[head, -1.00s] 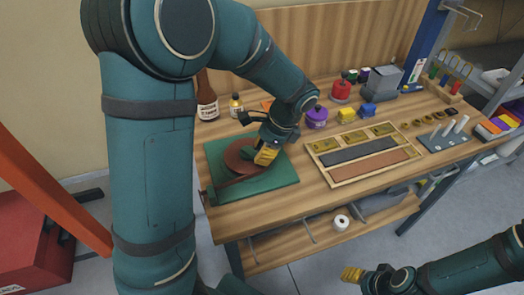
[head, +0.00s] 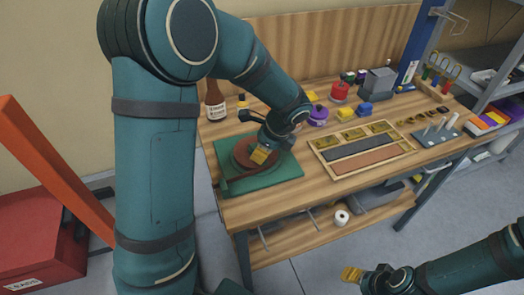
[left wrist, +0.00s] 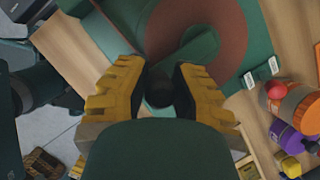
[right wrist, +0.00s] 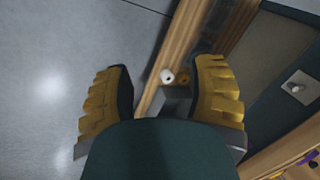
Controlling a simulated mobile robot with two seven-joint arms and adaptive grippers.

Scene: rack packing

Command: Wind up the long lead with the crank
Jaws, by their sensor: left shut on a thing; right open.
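The winder is a green board (head: 290,172) with a round red-brown reel (head: 241,157) on the bench's left end. A red-brown strip, apparently the lead (head: 240,182), runs along the reel's front to the board's left edge. My left gripper (head: 259,155) is over the reel, shut on the crank's dark knob (left wrist: 158,90), which shows between its yellow fingers in the left wrist view. The green crank arm (left wrist: 190,50) lies across the reel there. The reel's far side is partly hidden. My right gripper (head: 350,274) is open and empty, low in front of the bench.
A wooden tray (head: 345,172) with compartments lies right of the board. A white roll (head: 341,217) sits on the lower shelf. A red box (head: 40,240) stands on the floor at left.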

